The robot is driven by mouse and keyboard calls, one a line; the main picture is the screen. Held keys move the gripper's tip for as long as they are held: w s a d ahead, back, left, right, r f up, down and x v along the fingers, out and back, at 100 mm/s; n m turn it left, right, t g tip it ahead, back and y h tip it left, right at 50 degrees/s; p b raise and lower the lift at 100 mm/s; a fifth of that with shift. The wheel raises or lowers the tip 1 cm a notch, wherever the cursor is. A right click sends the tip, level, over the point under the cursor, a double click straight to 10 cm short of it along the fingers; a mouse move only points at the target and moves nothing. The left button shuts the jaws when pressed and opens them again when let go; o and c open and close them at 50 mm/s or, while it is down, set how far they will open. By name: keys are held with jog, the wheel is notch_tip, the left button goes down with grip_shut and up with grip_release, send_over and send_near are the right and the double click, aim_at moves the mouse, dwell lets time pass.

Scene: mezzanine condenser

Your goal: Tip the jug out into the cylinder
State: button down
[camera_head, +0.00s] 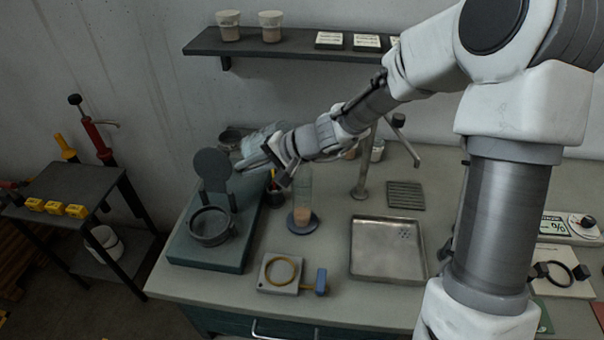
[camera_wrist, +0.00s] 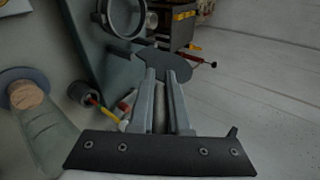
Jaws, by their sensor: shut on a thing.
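The cylinder (camera_head: 304,184) is a tall clear vessel standing upright on a round blue base, with pinkish-brown contents in its lower part. It also shows in the wrist view (camera_wrist: 50,132) at the left. The jug (camera_head: 258,138) is a clear, pale vessel at my gripper, partly hidden behind it and seemingly tilted. My gripper (camera_head: 252,164) is shut on the jug, up and to the left of the cylinder. In the wrist view my gripper's fingers (camera_wrist: 162,78) are close together; the jug is not clear there. Its contents cannot be made out.
A green stand with a ring (camera_head: 210,226) and an upright dark disc (camera_head: 212,166) is left of the cylinder. A metal tray (camera_head: 388,249) lies to the right. A tap (camera_head: 360,180) stands behind. A white block with a yellow ring (camera_head: 281,273) is in front.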

jog(key=shift+f+t+y+b, duration=0.4)
jog(key=shift+f+y+b, duration=0.55)
jog(key=shift+b, duration=1.5)
jog(key=shift+f+t+y+b, duration=0.1)
jog(key=shift+t+y+b, duration=0.2)
jog(key=shift+y+b, duration=0.65)
jog(key=shift+s+d+r+t+y+b, duration=0.15)
jog(key=shift+d+r+t+y+b, duration=0.15)
jog(key=shift+d+r+y+b, duration=0.3)
jog(key=shift+r+t+y+b, duration=0.3)
jog(key=shift+r+y+b, duration=0.4)
jog(key=shift+b, duration=0.7)
dwell(1.2)
